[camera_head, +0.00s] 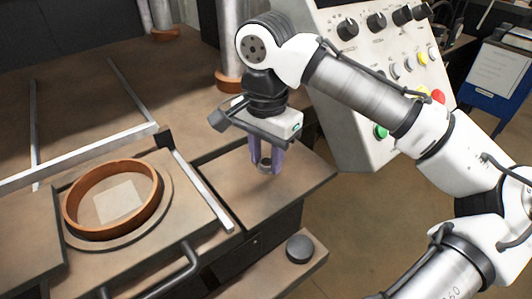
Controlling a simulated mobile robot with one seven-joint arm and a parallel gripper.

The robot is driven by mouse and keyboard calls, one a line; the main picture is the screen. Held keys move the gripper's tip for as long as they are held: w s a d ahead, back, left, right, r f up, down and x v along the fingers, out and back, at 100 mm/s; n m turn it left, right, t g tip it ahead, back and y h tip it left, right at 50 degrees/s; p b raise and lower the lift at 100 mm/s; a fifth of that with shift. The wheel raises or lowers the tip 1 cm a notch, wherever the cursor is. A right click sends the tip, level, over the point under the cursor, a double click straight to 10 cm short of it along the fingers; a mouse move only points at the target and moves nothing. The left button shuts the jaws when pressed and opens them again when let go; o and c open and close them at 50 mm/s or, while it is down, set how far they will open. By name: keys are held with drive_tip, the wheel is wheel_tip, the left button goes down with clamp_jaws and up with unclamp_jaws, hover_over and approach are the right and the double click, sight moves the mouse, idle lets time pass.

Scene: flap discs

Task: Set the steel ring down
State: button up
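My gripper (266,166) points down over the right-hand brown metal plate (300,178). A small, dark grey steel ring (265,163) shows between its purple fingertips. The fingers appear closed on it from both sides. The ring is near the plate's surface, but I cannot tell whether it touches it. The fingers hide part of the ring.
A bar handle (190,262) and a black knob (300,248) are in front. A control panel (352,75) stands behind on the right.

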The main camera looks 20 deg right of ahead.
sight(266, 162)
drive_tip(key=shift+o, duration=1.1)
wheel_tip(266, 162, up, 12)
drive_tip(key=shift+r, duration=0.2)
drive_tip(key=shift+c, duration=0.2)
idle(0.6)
